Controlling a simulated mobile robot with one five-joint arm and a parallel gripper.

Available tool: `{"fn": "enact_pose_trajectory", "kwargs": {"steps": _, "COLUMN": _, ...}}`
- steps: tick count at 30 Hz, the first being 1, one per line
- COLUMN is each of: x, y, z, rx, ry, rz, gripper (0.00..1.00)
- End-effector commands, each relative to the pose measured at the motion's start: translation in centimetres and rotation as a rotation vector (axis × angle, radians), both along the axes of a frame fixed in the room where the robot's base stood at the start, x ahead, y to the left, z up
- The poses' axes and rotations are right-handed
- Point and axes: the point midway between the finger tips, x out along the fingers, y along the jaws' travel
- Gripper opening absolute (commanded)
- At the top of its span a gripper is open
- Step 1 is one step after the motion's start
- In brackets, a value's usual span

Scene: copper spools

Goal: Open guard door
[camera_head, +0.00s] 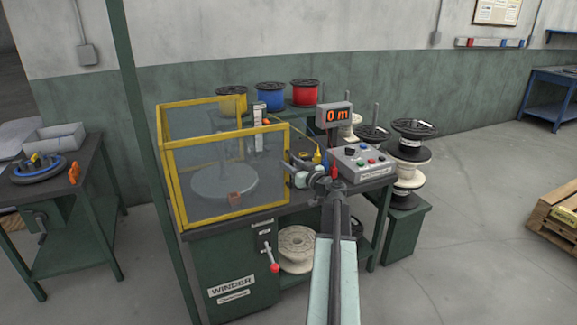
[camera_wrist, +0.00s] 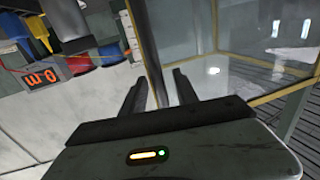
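The winder's guard door (camera_head: 228,172) is a clear panel in a yellow frame on the front of the guard box, and it looks closed. Its right edge post (camera_head: 289,150) stands close to my gripper (camera_head: 296,174). In the wrist view my gripper (camera_wrist: 158,80) is open, its two dark fingers apart. A yellow frame edge (camera_wrist: 152,52) runs down between the fingers in that view. I cannot tell whether the fingers touch it. Inside the box, a grey round plate (camera_head: 222,186) shows through the panel. Any handle on the door is hidden or too small to tell.
A control box (camera_head: 362,160) and an orange length display (camera_head: 335,112) stand right of my gripper. A red-tipped lever (camera_head: 272,262) is on the WINDER cabinet front. A green post (camera_head: 150,150) rises left of the guard.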

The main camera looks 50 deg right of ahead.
Motion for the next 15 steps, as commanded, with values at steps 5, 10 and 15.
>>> {"fn": "enact_pose_trajectory", "kwargs": {"steps": 5, "x": -0.05, "y": 0.06, "z": 0.0, "rx": 0.0, "ry": 0.0, "rz": 0.0, "gripper": 0.25}}
{"fn": "enact_pose_trajectory", "kwargs": {"steps": 10, "x": -0.03, "y": 0.1, "z": -0.01, "rx": 0.0, "ry": 0.0, "rz": 0.001, "gripper": 0.0}}
{"fn": "enact_pose_trajectory", "kwargs": {"steps": 15, "x": -0.01, "y": 0.14, "z": -0.01, "rx": 0.0, "ry": 0.0, "rz": 0.002, "gripper": 0.0}}
